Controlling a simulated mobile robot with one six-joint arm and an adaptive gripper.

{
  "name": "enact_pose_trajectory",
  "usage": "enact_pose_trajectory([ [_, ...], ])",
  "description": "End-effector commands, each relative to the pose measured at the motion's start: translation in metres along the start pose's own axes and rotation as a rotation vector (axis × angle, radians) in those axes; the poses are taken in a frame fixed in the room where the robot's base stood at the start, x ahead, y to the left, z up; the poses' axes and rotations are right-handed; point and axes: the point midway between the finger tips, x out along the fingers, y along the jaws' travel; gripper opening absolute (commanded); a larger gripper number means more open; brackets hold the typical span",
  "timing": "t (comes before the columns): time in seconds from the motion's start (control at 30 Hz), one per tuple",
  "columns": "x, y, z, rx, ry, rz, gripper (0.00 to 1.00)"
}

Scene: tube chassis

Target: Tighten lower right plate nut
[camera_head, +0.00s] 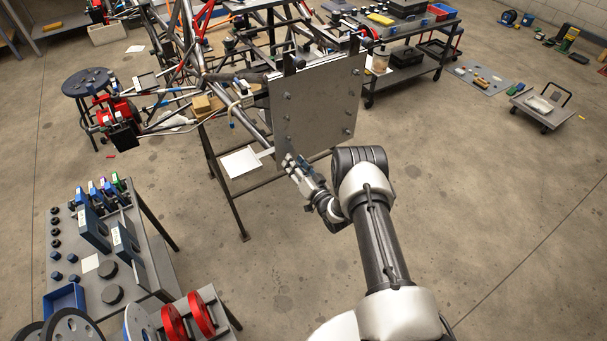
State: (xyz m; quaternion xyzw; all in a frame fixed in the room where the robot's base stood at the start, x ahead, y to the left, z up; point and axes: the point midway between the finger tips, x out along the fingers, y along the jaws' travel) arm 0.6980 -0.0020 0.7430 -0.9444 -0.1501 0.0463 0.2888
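A grey square plate (322,100) stands nearly upright on the tube chassis (190,50). Several small dark nuts or bolt heads show on its face. One nut (347,132) sits near the plate's lower right corner. My gripper (290,163) is just below the plate's lower left part, to the left of and lower than that nut. It points up and left. A pale flat strip (266,153) shows by the fingertips; I cannot tell whether it is held. The fingers are too small to tell whether they are open. Whether the gripper touches the plate is unclear.
A dark stand (224,190) carries the chassis. A bench (72,225) with blue boxes and dark round parts is at the lower left. A tool cart (425,60) stands behind the plate at right. A low trolley (545,108) is farther right. The floor right of my arm is clear.

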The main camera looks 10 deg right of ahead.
Motion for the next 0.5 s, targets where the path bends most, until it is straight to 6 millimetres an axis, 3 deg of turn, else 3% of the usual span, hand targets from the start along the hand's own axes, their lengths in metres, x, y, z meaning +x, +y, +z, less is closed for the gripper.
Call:
enact_pose_trajectory([
  [0.3, -0.068, 0.002, -0.001, 0.002, 0.000, 0.006, 0.35],
  [0.5, -0.098, 0.001, 0.000, 0.001, 0.000, 0.004, 0.35],
])
